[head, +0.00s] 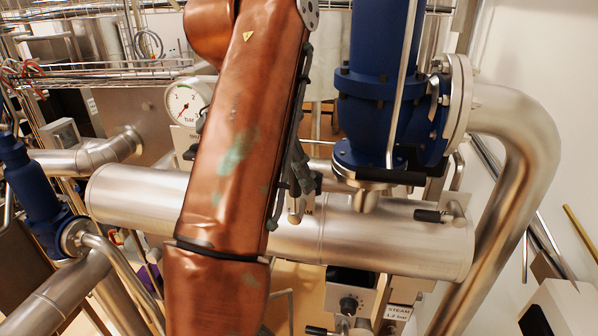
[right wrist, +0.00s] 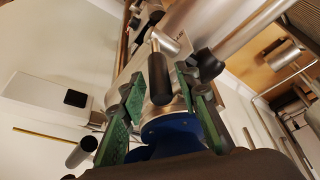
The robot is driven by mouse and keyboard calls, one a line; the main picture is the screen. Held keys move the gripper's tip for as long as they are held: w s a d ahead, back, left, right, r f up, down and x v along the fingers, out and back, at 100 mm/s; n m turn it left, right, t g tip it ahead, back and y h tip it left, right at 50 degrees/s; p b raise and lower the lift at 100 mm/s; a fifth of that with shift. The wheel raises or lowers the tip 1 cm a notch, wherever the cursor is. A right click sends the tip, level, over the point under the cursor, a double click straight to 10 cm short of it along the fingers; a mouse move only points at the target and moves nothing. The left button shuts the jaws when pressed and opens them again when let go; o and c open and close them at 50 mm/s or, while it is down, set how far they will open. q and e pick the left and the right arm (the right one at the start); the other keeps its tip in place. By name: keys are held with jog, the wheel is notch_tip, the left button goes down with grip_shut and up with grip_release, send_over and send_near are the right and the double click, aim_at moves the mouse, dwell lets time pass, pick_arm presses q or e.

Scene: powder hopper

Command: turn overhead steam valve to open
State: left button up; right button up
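A lever with a black grip (right wrist: 160,82) on a silver stem shows in the right wrist view, beside a partly hidden label. My right gripper (right wrist: 161,100) has its two green-padded fingers apart, one on each side of the grip, with a gap showing on both sides. In the head view this gripper (head: 301,182) is small and dark, left of the big blue valve body (head: 370,110), and its fingertips are hard to make out. Below the grip in the wrist view is a blue flange (right wrist: 172,130). My left gripper is not in view.
A wide silver pipe (head: 400,240) runs across below the blue valve. A second black-grip lever (head: 432,215) sits on it at the right. A bent silver pipe (head: 530,150) rises at the right. A gauge (head: 186,100) and smaller blue valve (head: 35,190) stand left.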

grip_shut()
dwell(0.3)
jog(key=d+y+b, duration=0.1)
jog(key=b, duration=0.2)
jog(key=d+f+y+b, duration=0.1)
jog(key=d+y+b, duration=0.1)
jog(key=b, duration=0.2)
jog(key=s+d+t+y+b, duration=0.1)
jog(key=y+b, duration=0.1)
jog(key=b, duration=0.2)
jog(key=shift+d+f+m, duration=0.15)
jog(key=shift+d+m, duration=0.1)
jog(key=shift+m, duration=0.15)
